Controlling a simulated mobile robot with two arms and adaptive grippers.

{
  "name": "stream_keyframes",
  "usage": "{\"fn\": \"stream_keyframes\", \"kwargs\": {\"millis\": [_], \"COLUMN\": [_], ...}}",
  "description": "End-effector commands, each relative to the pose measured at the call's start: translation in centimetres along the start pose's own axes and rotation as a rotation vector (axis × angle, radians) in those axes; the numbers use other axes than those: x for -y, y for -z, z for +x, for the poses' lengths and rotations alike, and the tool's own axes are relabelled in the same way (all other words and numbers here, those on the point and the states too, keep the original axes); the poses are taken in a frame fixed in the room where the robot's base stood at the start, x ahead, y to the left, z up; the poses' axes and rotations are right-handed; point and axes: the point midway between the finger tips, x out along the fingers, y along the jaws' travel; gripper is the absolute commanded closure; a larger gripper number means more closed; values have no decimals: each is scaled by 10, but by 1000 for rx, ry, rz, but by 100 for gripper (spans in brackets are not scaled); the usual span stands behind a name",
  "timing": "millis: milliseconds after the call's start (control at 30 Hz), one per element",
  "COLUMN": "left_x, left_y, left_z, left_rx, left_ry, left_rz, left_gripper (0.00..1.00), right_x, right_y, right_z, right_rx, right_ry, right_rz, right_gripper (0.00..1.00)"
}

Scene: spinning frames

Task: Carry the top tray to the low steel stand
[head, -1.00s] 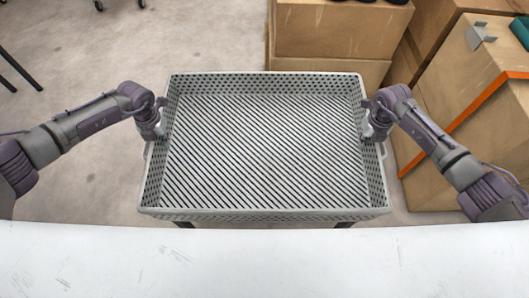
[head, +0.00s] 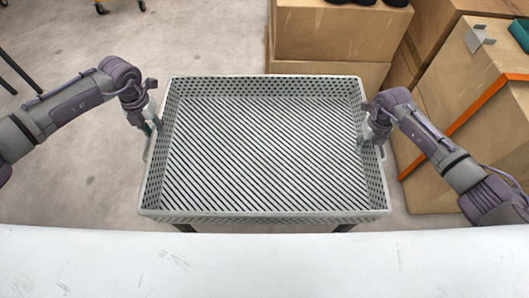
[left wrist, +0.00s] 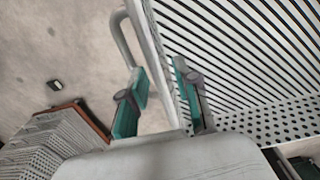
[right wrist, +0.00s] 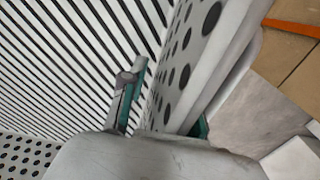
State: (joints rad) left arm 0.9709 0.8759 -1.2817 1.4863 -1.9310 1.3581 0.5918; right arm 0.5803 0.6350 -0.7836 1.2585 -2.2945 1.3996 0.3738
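The tray (head: 265,217) is large, pale grey, with perforated walls and a slatted floor. It looks level and empty in the head view. My left gripper (head: 152,127) is at the tray's left wall. In the left wrist view its teal-padded fingers (left wrist: 160,92) stand apart on either side of the wall, with a gap on the outer side near a looped handle (left wrist: 118,35). My right gripper (head: 367,138) is at the right wall. In the right wrist view one finger is inside the wall; the other is mostly hidden behind it. I cannot make out the low steel stand.
Cardboard boxes (head: 340,32) stand behind the tray, and a large box with an orange strip (head: 455,128) stands at the right. Dark legs show below the tray's near edge. A scuffed white surface (head: 265,265) spans the bottom. Concrete floor (head: 70,190) is clear at the left.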

Motion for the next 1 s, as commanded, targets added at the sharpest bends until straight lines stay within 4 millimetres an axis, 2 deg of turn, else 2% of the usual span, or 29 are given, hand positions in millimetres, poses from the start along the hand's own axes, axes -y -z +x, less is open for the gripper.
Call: {"fn": "stream_keyframes", "kwargs": {"millis": [133, 367, 467, 800, 1000], "left_x": [0, 0, 0, 0, 0], "left_y": [0, 0, 0, 0, 0], "left_z": [-23, -36, -36, -35, -35], "left_rx": [1, -1, -1, -1, -1], "left_ry": [-1, -1, -1, -1, -1], "left_rz": [-1, -1, -1, -1, 0], "left_gripper": [69, 69, 69, 69, 69], "right_x": [0, 0, 1, 1, 0], "right_y": [0, -1, -1, -1, -1], "right_z": [0, -7, -22, -93, -116], "right_rx": [0, 3, 4, 4, 2], "right_ry": [0, -1, 0, 2, 0], "right_rz": [0, 0, -1, -1, -1], "right_gripper": [69, 69, 69, 69, 69]}}
